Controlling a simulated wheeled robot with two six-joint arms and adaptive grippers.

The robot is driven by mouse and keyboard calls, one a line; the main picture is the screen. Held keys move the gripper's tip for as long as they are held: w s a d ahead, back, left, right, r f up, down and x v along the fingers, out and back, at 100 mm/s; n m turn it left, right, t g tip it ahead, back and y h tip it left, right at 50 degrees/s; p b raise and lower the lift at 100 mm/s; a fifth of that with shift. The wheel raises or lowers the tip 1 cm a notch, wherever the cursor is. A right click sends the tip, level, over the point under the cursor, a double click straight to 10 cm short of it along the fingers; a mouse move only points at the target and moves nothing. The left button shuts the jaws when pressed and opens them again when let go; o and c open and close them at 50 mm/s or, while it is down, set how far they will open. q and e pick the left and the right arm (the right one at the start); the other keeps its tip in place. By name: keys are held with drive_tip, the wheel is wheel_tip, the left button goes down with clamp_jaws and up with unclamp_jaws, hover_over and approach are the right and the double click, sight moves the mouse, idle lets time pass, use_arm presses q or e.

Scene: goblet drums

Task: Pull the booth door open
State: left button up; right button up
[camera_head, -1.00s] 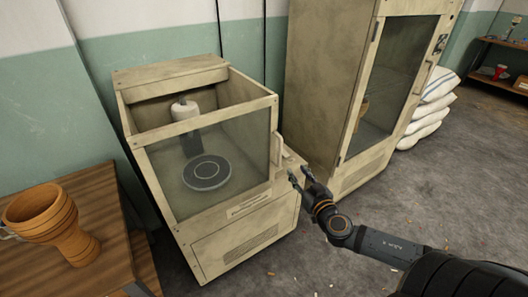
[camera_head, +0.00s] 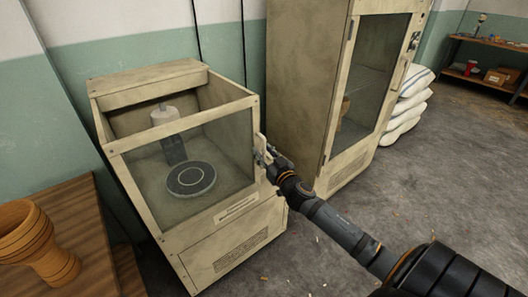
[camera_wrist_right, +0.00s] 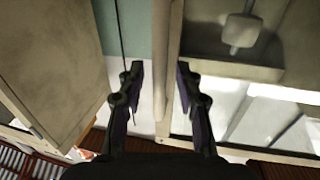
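The booth (camera_head: 190,225) is a beige cabinet with a glass front door (camera_head: 215,160), which looks closed. A round dark turntable (camera_head: 191,180) and a white cylinder on a dark post (camera_head: 165,120) are inside. The pale door handle (camera_head: 261,143) stands at the door's right edge, partly hidden by my right gripper (camera_head: 262,157). In the right wrist view, my right gripper (camera_wrist_right: 158,80) has its fingers apart, with a pale upright bar (camera_wrist_right: 161,115) between them. I cannot tell whether either finger touches it. My left gripper is not in view.
A tall glass-fronted cabinet (camera_head: 300,80) stands close behind the booth to the right. White sacks (camera_head: 405,105) lie beyond it. A wooden table (camera_head: 90,230) with a goblet drum (camera_head: 38,245) is at the left. The grey floor (camera_head: 440,200) at the right is open.

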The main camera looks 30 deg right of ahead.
drive_tip(key=shift+c, duration=0.3)
clamp_jaws()
idle(0.4)
